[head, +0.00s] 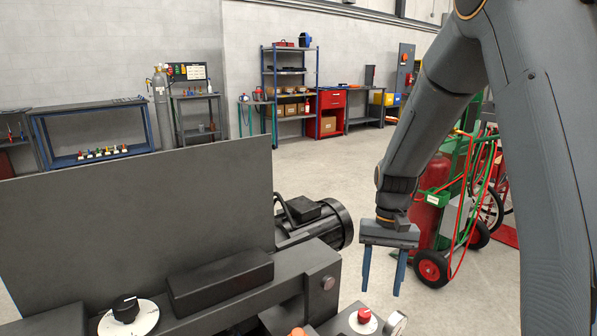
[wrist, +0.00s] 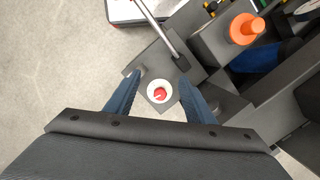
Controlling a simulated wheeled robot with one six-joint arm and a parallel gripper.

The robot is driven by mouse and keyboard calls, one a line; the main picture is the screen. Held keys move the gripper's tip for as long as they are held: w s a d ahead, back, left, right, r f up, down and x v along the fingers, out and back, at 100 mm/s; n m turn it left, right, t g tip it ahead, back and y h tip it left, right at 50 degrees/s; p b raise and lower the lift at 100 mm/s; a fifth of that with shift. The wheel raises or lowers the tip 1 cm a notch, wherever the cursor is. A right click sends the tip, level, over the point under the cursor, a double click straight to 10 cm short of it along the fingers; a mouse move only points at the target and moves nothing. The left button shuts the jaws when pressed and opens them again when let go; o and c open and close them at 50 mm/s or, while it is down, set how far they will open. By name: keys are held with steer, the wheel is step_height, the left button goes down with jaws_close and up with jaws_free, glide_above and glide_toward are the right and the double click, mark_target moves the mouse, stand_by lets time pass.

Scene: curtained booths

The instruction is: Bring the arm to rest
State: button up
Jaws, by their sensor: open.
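My gripper (head: 382,290) hangs from my arm at the right of the head view, pointing down with its two blue fingers apart. Nothing is between the fingers. It is above and just right of the front end of a dark grey machine (head: 225,298). In the wrist view my gripper (wrist: 162,78) is open over a red knob on a white round base (wrist: 159,91). The knob also shows at the bottom of the head view (head: 364,316); the fingers look apart from it.
A black motor (head: 318,222) stands behind the machine. A green cart (head: 455,205) with a red cylinder is close behind my arm at right. An orange knob (wrist: 245,28) sits on the machine. Shelves and benches line the far wall; the floor between is clear.

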steer(key=s+r+n+t, duration=0.1)
steer(key=s+r, duration=0.2)
steer(key=s, duration=0.6)
steer(key=s+r+n+t+p, duration=0.1)
steer(key=s+r, duration=0.1)
steer(key=s, duration=0.6)
steer(key=shift+s+a+r+n+h+p, duration=0.3)
steer(key=shift+s+a+r+h, duration=0.05)
steer(key=shift+r+h, duration=0.05)
stand_by(0.7)
